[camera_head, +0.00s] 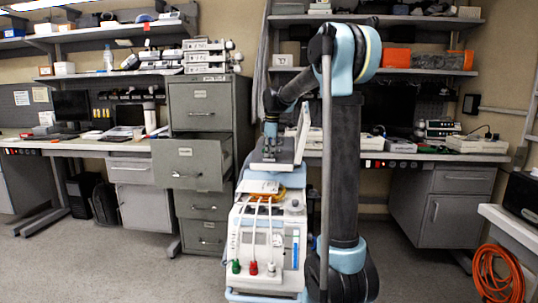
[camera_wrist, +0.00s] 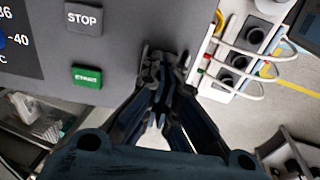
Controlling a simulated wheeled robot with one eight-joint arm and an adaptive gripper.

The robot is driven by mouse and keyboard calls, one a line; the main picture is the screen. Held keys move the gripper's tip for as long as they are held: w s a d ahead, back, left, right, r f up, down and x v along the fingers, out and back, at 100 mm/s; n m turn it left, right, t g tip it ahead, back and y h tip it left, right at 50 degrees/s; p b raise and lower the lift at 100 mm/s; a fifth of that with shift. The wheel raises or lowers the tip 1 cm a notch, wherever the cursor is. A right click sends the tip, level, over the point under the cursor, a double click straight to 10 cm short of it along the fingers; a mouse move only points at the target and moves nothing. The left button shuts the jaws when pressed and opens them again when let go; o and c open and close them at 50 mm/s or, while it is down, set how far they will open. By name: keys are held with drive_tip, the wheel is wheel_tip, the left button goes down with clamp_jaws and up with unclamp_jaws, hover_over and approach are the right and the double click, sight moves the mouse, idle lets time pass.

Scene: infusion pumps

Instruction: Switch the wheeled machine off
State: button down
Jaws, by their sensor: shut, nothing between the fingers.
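The wheeled machine (camera_head: 250,225) is a white and pale-blue cart in the middle of the head view, with white cables and green and red ends on its front. Its grey control panel (camera_wrist: 115,45) fills the upper left of the wrist view. The panel carries a grey STOP button (camera_wrist: 83,18), a green START button (camera_wrist: 87,76) and part of a dark display. My gripper (camera_wrist: 165,58) is shut and empty, its tips over the panel's right part, right of both buttons. The fingers hide the panel surface beneath; whether they touch it is unclear. The gripper also shows above the cart (camera_head: 269,152).
A grey filing cabinet (camera_head: 200,107) with an open drawer stands just left of the machine. Desks run along the wall on both sides. An orange hose (camera_head: 497,275) hangs at the lower right. Grey floor is open at the front left.

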drive_tip(key=shift+s+d+f, duration=0.1)
drive_tip(key=shift+d+f, duration=0.1)
drive_tip(key=shift+d, duration=0.85)
drive_tip(key=shift+r, duration=0.1)
drive_tip(key=shift+r, duration=0.2)
drive_tip(key=v, duration=1.3)
drive_tip(key=shift+r, duration=0.25)
drive_tip(key=shift+s+a, duration=0.1)
